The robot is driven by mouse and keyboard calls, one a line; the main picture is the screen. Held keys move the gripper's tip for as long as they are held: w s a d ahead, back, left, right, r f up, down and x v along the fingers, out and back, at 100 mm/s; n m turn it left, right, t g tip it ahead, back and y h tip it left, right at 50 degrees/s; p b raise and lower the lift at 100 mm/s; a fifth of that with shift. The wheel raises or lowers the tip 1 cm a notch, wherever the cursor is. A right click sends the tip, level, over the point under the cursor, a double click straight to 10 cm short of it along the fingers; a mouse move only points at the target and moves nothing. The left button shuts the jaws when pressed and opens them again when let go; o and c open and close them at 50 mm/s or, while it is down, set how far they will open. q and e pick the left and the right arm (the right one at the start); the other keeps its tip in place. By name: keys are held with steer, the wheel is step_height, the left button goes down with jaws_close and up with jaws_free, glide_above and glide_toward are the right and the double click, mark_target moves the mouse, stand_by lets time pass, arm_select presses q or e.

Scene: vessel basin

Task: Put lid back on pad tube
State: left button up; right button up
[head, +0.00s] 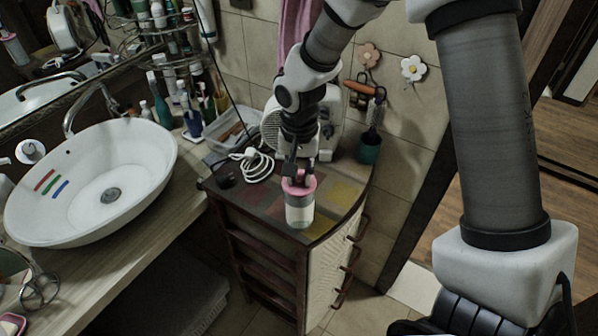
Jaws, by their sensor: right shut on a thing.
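I cannot tell whether the lid is seated or just above the rim. My left gripper is not in view.
A white cable (251,163) lies left of the tube, with a clear plastic box (222,130) behind it. A dark green holder (369,150) stands at the back right. A white basin (95,180) is on the counter at left. The cabinet top (345,192) right of the tube is clear.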

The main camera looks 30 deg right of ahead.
stand_by(0.4)
steer(key=o, duration=1.4)
steer(key=shift+r, duration=0.1)
step_height(320, 180, up, 5)
steer(key=p, duration=0.4)
steer(key=shift+p, duration=0.3)
steer(key=shift+r+p, duration=0.55)
steer(key=shift+r, duration=0.4)
jaws_close()
steer(key=shift+f, duration=0.25)
